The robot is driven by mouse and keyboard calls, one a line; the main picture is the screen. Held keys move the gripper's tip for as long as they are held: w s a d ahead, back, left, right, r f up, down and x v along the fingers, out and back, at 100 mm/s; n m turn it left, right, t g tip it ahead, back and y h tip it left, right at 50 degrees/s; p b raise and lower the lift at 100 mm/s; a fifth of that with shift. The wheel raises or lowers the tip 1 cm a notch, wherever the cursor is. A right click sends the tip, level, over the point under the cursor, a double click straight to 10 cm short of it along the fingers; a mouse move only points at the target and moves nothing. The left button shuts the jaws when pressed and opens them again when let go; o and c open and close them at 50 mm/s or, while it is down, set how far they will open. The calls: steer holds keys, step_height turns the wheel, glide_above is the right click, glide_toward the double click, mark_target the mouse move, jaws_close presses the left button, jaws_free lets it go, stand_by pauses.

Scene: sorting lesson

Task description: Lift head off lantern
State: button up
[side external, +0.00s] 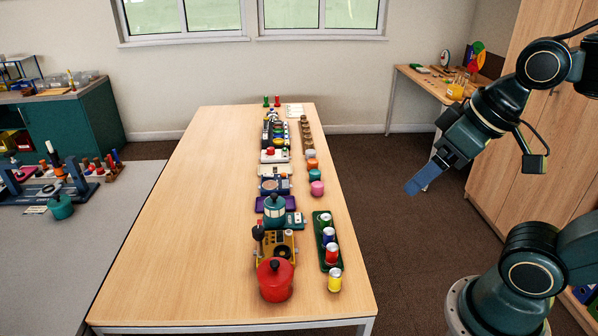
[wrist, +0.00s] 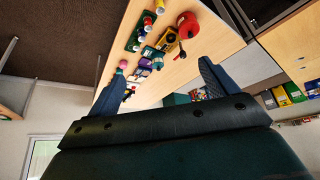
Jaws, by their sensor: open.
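A teal lantern-like body with a pale band and dark knob (side external: 274,208) stands upright on the long table; it looks like the lantern, though I cannot be sure. A larger red domed piece with a black knob (side external: 275,281) stands nearer the front edge; it also shows in the wrist view (wrist: 187,21). Whether it is a lantern head cannot be told. My gripper (side external: 416,186) is in the air right of the table, well apart from both. In the wrist view my gripper (wrist: 158,75) has its fingers wide apart, with nothing between them.
A yellow device (side external: 281,246) stands between the two pieces. A green rack of coloured cans (side external: 318,236) and a loose yellow can (side external: 335,279) are to their right. Several other items line the table behind. The left half of the long table (side external: 185,235) is clear.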

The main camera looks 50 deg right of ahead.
steer(key=w, duration=0.1)
steer(key=m+g, duration=0.6)
steer(key=m, duration=1.8)
glide_above(274, 196)
step_height(274, 196, down, 20)
steer(key=shift+r, duration=0.1)
step_height(274, 196, down, 9)
steer(key=shift+r, duration=0.2)
